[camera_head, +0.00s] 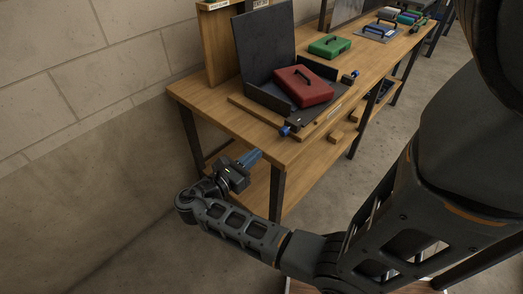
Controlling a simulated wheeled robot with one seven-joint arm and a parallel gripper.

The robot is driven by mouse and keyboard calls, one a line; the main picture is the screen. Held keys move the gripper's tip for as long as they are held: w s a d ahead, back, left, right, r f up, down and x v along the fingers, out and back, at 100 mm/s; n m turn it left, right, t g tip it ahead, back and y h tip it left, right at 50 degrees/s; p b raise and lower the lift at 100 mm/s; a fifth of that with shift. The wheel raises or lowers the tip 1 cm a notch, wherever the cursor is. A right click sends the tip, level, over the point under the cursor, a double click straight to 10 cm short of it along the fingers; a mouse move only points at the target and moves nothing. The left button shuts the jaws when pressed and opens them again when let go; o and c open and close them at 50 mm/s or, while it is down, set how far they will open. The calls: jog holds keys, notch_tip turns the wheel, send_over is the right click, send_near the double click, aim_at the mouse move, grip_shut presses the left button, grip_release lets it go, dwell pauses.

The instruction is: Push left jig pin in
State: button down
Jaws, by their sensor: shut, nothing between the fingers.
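The jig (258,112) is a wooden and dark-plated fixture on the wooden workbench, with a red box with a handle (303,86) in it. The left jig pin (284,131) is a small blue-ended piece at the jig's near front corner, by the bench edge. How far it sticks out is too small to tell. A similar blue-ended pin (346,79) sits farther right along the front. My gripper (257,154) has blue fingers, shut and empty. In the picture it is below and left of the left pin, apart from it, near the bench's front edge.
The workbench (205,103) has a lower shelf (233,187) and dark legs. A tall dark panel (264,42) stands behind the red box. A green box (329,46) lies farther along the bench. A block wall is at left; floor is open in front.

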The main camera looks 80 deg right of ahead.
jog(key=v, duration=0.4)
send_near(283, 134)
jog(key=x, duration=0.7)
jog(key=shift+w+f, duration=0.15)
dwell(0.3)
jog(key=shift+p+x, duration=0.6)
jog(key=shift+x, duration=0.35)
jog(key=shift+s+d, duration=0.25)
jog(key=shift+d, duration=0.1)
jog(key=shift+a, duration=0.1)
